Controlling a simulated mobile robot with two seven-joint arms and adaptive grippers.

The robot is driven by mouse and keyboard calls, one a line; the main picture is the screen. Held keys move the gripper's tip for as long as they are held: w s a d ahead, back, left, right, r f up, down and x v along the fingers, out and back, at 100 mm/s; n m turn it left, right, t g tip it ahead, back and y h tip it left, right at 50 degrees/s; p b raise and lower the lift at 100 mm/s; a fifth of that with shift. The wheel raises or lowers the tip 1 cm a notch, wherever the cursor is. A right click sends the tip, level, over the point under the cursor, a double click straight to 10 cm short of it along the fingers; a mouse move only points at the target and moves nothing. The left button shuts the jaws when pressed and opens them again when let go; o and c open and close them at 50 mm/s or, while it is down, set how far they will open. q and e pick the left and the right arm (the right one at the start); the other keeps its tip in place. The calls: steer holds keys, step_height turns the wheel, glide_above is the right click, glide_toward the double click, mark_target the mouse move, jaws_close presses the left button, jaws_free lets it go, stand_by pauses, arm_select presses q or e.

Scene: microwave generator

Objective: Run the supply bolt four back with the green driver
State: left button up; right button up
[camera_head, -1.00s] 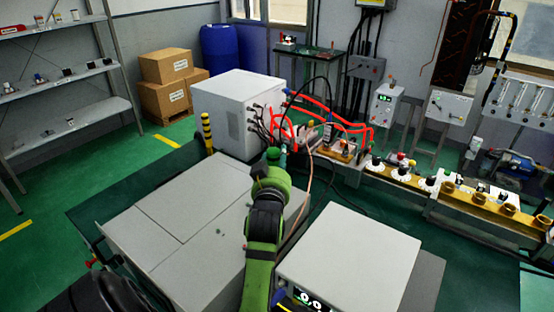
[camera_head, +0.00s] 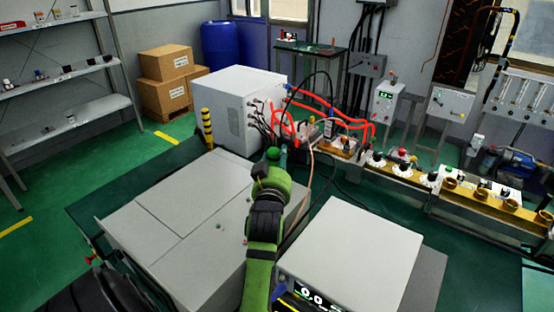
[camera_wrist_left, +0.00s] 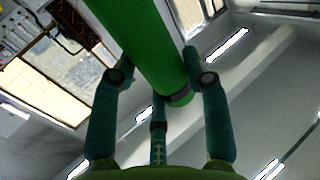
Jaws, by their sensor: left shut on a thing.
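My left gripper (camera_head: 276,156) is at the end of the green arm in the middle of the head view. It is small there and largely hidden by its own wrist. In the left wrist view its dark teal fingers (camera_wrist_left: 162,80) close around a thick green cylinder, the green driver (camera_wrist_left: 145,45). The driver's dark-ringed end lies between the fingers, and its other end runs out of the top of the picture. Supply bolt four cannot be made out in either view. My right gripper is not in view.
A white cabinet (camera_head: 232,98) with black and red cables (camera_head: 330,115) stands just beyond the gripper. A grey-topped unit (camera_head: 185,215) lies left of the arm, and a white box with a lit display (camera_head: 352,250) lies right. A yellow rail bench (camera_head: 410,180) runs along the right.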

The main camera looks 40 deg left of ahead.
arm_select(q)
steer(key=shift+f+b, duration=1.25)
steer(key=shift+f, duration=0.7)
